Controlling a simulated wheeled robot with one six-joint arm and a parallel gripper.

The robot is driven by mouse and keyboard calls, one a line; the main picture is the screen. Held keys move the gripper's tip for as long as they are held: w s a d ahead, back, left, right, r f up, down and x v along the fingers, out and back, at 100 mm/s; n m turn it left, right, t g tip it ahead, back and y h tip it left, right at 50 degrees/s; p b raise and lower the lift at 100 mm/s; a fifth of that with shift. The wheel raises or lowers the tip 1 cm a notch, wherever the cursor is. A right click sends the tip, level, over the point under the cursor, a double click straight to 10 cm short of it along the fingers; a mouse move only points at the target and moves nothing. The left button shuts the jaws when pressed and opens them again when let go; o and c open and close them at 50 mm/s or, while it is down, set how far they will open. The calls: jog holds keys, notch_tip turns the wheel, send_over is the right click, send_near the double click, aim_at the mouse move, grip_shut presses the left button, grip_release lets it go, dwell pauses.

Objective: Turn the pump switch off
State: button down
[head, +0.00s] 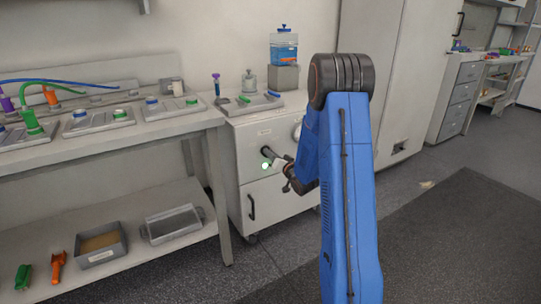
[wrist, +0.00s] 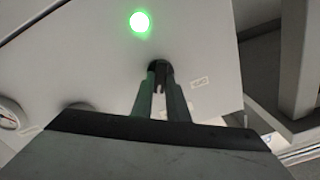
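The pump switch is a dark round knob (head: 267,151) on the front of the light grey cabinet (head: 285,203), just above a lit green lamp (head: 265,165). In the wrist view the dark switch (wrist: 160,67) is at the tips of my gripper (wrist: 160,84), and the lamp (wrist: 140,21) glows green. In the head view my gripper (head: 275,156) reaches the switch from the right. Its fingers are close together with a narrow dark gap between them. The tips overlap the switch, hiding part of it, and I cannot tell whether they grip it.
A gauge (wrist: 9,118) is at the left in the wrist view. A workbench (head: 120,150) with trays and hoses stands left of the cabinet. A blue-liquid container (head: 284,50) stands on a grey block above the cabinet. Open floor (head: 440,240) lies to the right.

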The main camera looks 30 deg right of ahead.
jog(key=shift+n, duration=0.3)
jog(key=n, duration=1.1)
jog(key=shift+a, duration=0.25)
jog(key=shift+f+n, duration=0.1)
jog(key=shift+n, duration=0.2)
dwell(0.4)
jog(key=c, duration=1.7)
grip_release()
jog(key=shift+s, duration=0.1)
jog(key=s, duration=1.7)
jog(key=shift+s+d, duration=0.15)
jog(key=shift+d, duration=0.15)
